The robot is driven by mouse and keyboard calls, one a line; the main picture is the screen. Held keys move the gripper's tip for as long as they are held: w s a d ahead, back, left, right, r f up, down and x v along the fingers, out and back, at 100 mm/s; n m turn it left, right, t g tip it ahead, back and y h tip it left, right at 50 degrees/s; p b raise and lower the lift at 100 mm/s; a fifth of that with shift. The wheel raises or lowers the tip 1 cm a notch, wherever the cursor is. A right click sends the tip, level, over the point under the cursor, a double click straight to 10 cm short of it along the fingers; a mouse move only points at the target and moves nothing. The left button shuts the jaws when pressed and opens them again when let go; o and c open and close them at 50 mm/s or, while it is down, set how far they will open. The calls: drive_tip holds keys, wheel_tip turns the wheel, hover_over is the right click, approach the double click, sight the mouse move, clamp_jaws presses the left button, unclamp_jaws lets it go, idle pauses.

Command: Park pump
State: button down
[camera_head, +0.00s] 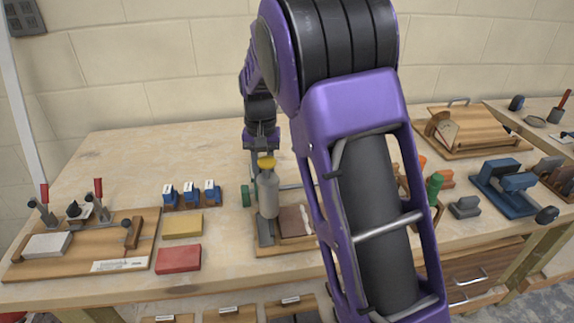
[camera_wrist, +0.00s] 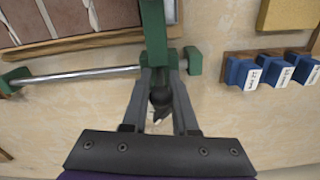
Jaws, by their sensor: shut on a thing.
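A grey cylinder with a yellow cap (camera_head: 268,192), which I take for the pump, stands upright in the head view at the wooden board's left end. A green upright part (camera_wrist: 154,35) lies against it in the wrist view, with a sliver of grey beside it. My gripper (camera_wrist: 160,72) is shut on this green part, just behind the cylinder. A steel bar (camera_wrist: 85,76) with green end pieces runs by the fingers. The exact contact is partly hidden, and I cannot tell whether the pump is lifted.
A wooden board (camera_head: 286,249) carries brown plates. Blue blocks (camera_head: 190,195), a yellow block (camera_head: 182,225) and a red block (camera_head: 178,258) lie to the left. A clamp board (camera_head: 75,260) is at far left. My arm hides the bench's middle right. The back left bench is clear.

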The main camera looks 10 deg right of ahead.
drive_tip(key=shift+a, duration=0.8)
drive_tip(key=c, duration=0.8)
unclamp_jaws()
drive_tip(key=shift+a, duration=0.15)
drive_tip(key=shift+r, duration=0.1)
drive_tip(key=shift+r, duration=0.35)
wheel_tip(320, 180, up, 17)
drive_tip(key=p, duration=0.3)
drive_tip(key=shift+f, duration=0.2)
